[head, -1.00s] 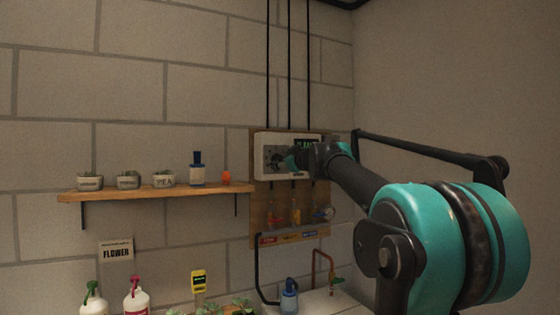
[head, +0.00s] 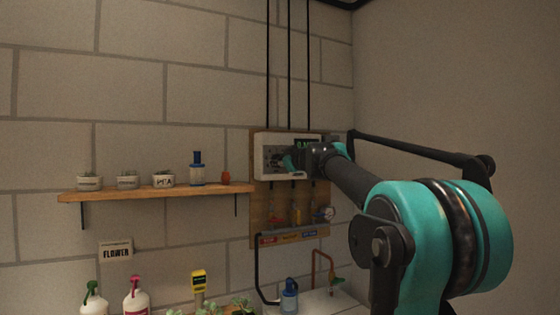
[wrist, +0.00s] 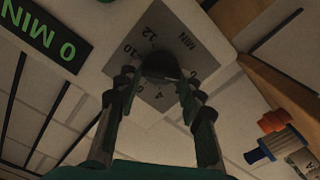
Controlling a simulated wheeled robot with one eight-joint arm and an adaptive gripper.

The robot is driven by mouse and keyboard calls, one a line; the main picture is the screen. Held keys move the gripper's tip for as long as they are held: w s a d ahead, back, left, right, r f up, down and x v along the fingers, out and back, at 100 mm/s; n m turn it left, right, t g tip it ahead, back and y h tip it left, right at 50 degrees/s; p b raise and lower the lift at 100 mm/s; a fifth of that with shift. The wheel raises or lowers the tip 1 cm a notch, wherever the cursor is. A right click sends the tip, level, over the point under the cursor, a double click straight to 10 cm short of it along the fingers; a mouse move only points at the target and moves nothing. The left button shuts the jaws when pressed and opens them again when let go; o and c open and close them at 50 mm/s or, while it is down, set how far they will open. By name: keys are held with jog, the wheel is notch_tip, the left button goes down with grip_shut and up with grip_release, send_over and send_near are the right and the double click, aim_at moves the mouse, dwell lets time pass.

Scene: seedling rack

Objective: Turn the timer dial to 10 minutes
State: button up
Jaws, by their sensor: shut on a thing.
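The white timer box (head: 262,146) hangs on a wooden board on the wall. In the wrist view its grey dial plate (wrist: 195,50) carries the marks 4, 10, 12 and MIN, and the dark round dial (wrist: 160,66) sits at its middle. The timer's display (wrist: 45,38) shows green characters reading 0 MIN, turned over in this view. My gripper (wrist: 160,82) is shut on the dial, one finger on each side. In the head view my gripper (head: 294,161) covers the dial. Which mark the dial points to is hidden.
A wooden shelf (head: 150,194) left of the timer holds small labelled pots, a blue bottle (head: 197,170) and an orange item (head: 226,178). Several coloured fittings and a gauge (head: 327,214) sit on the board below the timer. Spray bottles and plants stand lower down.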

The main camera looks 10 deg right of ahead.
jog(key=shift+m, duration=0.3)
jog(key=m, duration=0.4)
jog(key=shift+m, duration=0.3)
jog(key=shift+d+f+m, duration=0.1)
jog(key=shift+f+m, duration=0.05)
jog(key=shift+m, duration=5.6)
jog(key=shift+a+f+m, duration=0.1)
jog(key=shift+f+m, duration=0.05)
jog(key=shift+m, duration=5.55)
jog(key=shift+d+f+m, duration=0.1)
jog(key=shift+f+m, duration=0.05)
jog(key=shift+m, duration=5.6)
jog(key=o, duration=1.2)
jog(key=shift+c, duration=0.2)
